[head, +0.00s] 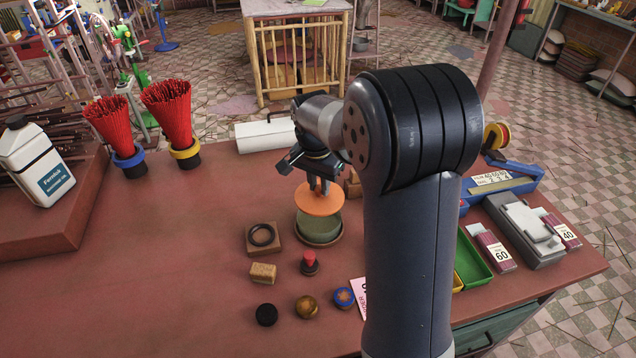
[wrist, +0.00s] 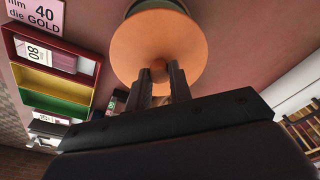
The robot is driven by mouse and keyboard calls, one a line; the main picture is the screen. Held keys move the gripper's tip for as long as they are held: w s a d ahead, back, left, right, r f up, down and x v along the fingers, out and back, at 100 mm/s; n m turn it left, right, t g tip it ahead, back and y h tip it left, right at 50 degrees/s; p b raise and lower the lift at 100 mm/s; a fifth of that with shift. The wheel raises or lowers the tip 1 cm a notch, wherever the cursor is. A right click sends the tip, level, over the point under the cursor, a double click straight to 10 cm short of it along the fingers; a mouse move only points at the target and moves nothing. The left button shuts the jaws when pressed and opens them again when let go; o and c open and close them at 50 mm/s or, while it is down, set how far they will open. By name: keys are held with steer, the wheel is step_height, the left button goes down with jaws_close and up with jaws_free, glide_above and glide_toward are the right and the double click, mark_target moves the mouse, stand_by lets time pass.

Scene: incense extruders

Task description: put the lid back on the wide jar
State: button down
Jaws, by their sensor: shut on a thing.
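The lid, a flat orange disc with a small knob (head: 318,203), is held level by my gripper (head: 319,186). In the wrist view the lid (wrist: 150,38) fills the top middle, and the fingers of my gripper (wrist: 158,77) are shut on its knob. The wide jar (head: 318,231), low, round and green, stands right under the lid on a round brown base. The lid hides the jar's back rim and mouth. A gap between lid and jar seems to show, but its size is hard to tell.
Left and in front of the jar are a block with a black ring (head: 263,236), a wooden block (head: 262,273), a red-topped stamp (head: 309,264) and several small round pieces. A green tray (head: 472,265) and boxes stand right. The table's left middle is clear.

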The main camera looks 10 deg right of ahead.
mark_target(319, 196)
steer(key=shift+f+b, duration=2.4)
steer(key=shift+f, duration=0.8)
steer(key=shift+f, duration=0.15)
stand_by(0.3)
steer(key=c, duration=0.7)
jaws_free()
steer(key=shift+r+p, duration=2.95)
steer(key=shift+r, duration=0.6)
